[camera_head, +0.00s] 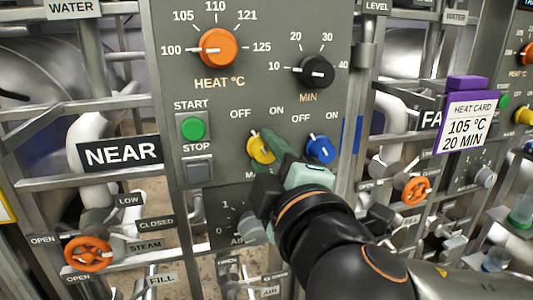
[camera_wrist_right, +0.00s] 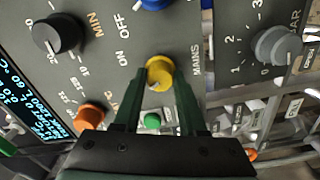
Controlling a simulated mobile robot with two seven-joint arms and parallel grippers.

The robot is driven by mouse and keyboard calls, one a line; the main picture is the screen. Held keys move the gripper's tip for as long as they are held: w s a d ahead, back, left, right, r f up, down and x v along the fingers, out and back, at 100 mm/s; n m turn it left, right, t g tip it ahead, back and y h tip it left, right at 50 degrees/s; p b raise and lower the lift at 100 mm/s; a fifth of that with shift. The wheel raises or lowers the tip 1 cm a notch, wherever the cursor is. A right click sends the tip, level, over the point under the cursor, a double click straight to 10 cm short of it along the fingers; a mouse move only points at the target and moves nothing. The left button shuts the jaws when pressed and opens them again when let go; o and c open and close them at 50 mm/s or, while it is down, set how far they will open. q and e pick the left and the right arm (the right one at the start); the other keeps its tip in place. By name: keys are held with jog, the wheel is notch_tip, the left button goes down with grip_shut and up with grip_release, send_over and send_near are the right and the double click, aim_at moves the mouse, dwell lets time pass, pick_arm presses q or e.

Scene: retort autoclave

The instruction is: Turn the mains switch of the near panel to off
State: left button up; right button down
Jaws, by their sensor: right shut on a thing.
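The mains switch is a yellow knob (camera_head: 258,150) low on the grey near panel (camera_head: 235,92), under OFF and ON labels. The switch also shows in the right wrist view (camera_wrist_right: 159,72), beside the word MAINS. My right gripper (camera_head: 272,150) is shut on it, with one finger on each side of the knob. The fingers and hand hide part of the knob and most of its lettering in the head view. I cannot tell clearly which way its pointer faces. My left gripper is not in view.
A blue knob (camera_head: 320,149) with its own OFF and ON sits close right of my gripper. Above are the orange heat knob (camera_head: 217,48) and black minutes knob (camera_head: 315,71). The green start button (camera_head: 193,128) is to the left. A purple heat card (camera_head: 465,122) hangs at right.

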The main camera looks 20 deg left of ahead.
jog(key=shift+n, duration=0.4)
jog(key=shift+c, duration=2.3)
grip_release()
jog(key=b+v, duration=0.4)
jog(key=v, duration=0.8)
jog(key=shift+s+d, duration=0.15)
jog(key=shift+s, duration=0.05)
